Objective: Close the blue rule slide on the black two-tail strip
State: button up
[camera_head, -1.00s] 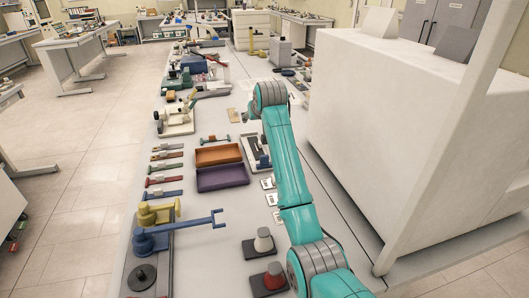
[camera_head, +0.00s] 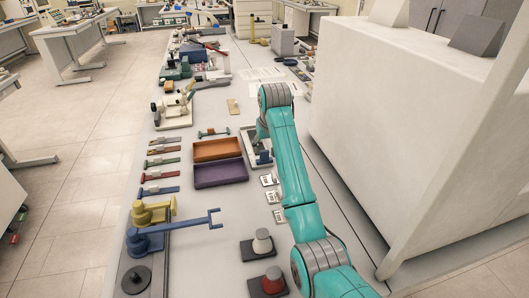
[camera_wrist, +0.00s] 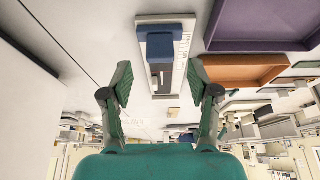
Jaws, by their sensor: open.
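A white-based measuring fixture (camera_wrist: 190,22) lies ahead of my gripper in the wrist view, with a marked scale along its right side. A blue block (camera_wrist: 160,46), which looks like the rule slide, sits on its grey channel near the upper end. In the head view the fixture (camera_head: 247,134) and blue block (camera_head: 264,157) are partly hidden by my arm. My gripper (camera_wrist: 162,88) is open and empty, its fingers either side of the fixture's lower end and apart from the block. I cannot clearly make out the black two-tail strip.
An orange tray (camera_head: 216,149) and a purple tray (camera_head: 221,173) stand left of the fixture. Several coloured gauges lie further left. A blue lever tool (camera_head: 180,233) and two weights on dark bases are nearer. A large white cabinet (camera_head: 400,130) stands close on the right.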

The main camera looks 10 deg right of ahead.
aim_at(264, 151)
jog(key=shift+x, duration=2.4)
jog(key=shift+r, duration=0.1)
grip_shut()
